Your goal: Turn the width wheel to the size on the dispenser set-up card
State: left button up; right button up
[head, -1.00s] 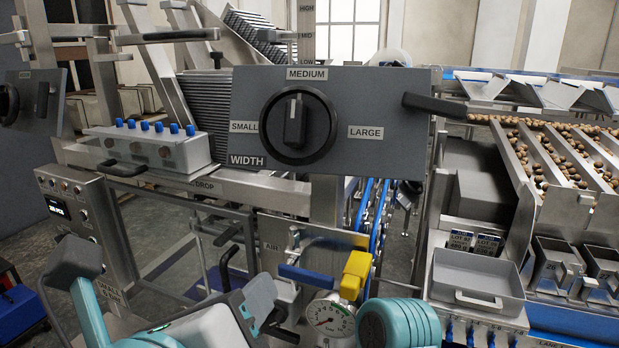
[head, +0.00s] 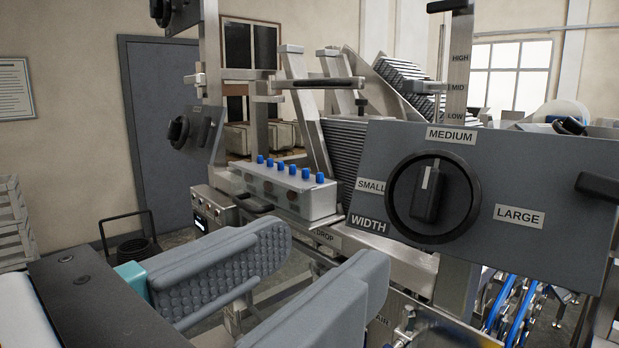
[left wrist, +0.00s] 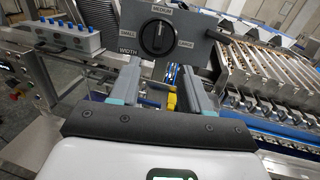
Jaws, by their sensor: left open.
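The width wheel (head: 432,198) is a black round knob with a raised grip bar on a grey panel (head: 560,165). The white mark on its bar points up at the MEDIUM label (head: 451,135). The SMALL label (head: 371,186) is to its left, the LARGE label (head: 519,215) to its right. My left gripper (head: 300,285) is open and empty, below and left of the wheel, apart from it. In the left wrist view the wheel (left wrist: 158,37) lies beyond and between the gripper's fingers (left wrist: 160,88). I cannot make out the set-up card. My right gripper is not in view.
A black handle (head: 598,187) sticks out at the panel's right. A metal block with several blue knobs (head: 285,190) stands left of the panel. Another dark knob panel (head: 195,133) is further left. Blue belts (head: 515,308) run below the panel.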

aim_at(425, 182)
pick_arm(q)
jog(key=p+x, duration=0.2)
jog(key=x, duration=1.3)
jog(key=shift+w+d, duration=0.35)
jog(key=shift+w, duration=0.1)
jog(key=shift+s, duration=0.1)
grip_shut()
